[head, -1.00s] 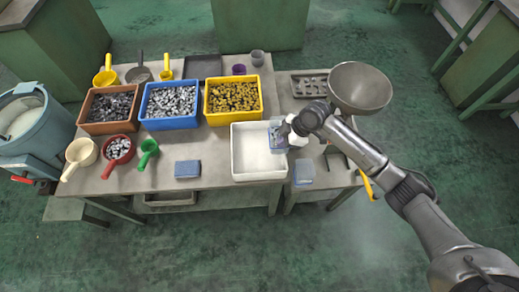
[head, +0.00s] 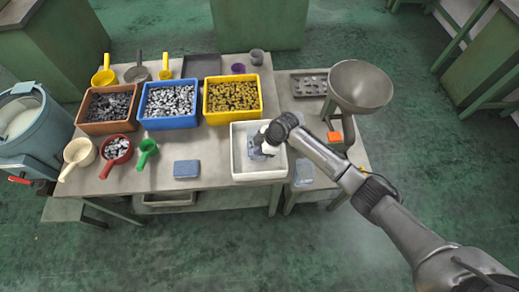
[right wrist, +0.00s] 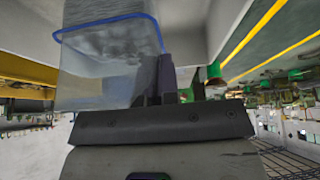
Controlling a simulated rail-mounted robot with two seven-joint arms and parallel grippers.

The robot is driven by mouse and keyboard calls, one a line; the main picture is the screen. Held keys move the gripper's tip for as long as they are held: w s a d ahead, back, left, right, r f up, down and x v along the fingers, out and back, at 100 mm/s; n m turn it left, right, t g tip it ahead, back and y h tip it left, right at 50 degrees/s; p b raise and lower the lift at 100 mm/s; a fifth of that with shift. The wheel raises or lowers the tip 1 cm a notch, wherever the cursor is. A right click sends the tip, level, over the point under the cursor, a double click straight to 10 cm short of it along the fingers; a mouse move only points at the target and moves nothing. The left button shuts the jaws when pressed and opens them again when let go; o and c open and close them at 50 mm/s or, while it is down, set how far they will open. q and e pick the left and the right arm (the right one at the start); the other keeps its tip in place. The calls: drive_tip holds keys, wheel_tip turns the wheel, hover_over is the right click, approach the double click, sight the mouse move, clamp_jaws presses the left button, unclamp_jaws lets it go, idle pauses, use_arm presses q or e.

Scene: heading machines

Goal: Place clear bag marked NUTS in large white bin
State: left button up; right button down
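The large white bin (head: 259,175) stands at the right front of the main table. My right gripper (head: 264,146) is over the bin, seen from above. It is shut on a clear bag (right wrist: 108,62) with a blue edge; the bag also shows in the head view as a bluish patch (head: 254,152) within the bin's outline. The bag hangs beside the fingers in the right wrist view, and no label can be read. I cannot tell whether it touches the bin floor. Another clear bag (head: 303,173) lies on the side table. My left gripper is not in view.
Brown (head: 109,108), blue (head: 169,103) and yellow (head: 233,98) bins of parts stand left of and behind the white bin.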

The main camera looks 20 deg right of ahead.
drive_tip(key=shift+f, duration=0.2)
drive_tip(key=shift+f, duration=0.15)
drive_tip(key=c, duration=1.4)
unclamp_jaws()
drive_tip(key=shift+o, duration=0.2)
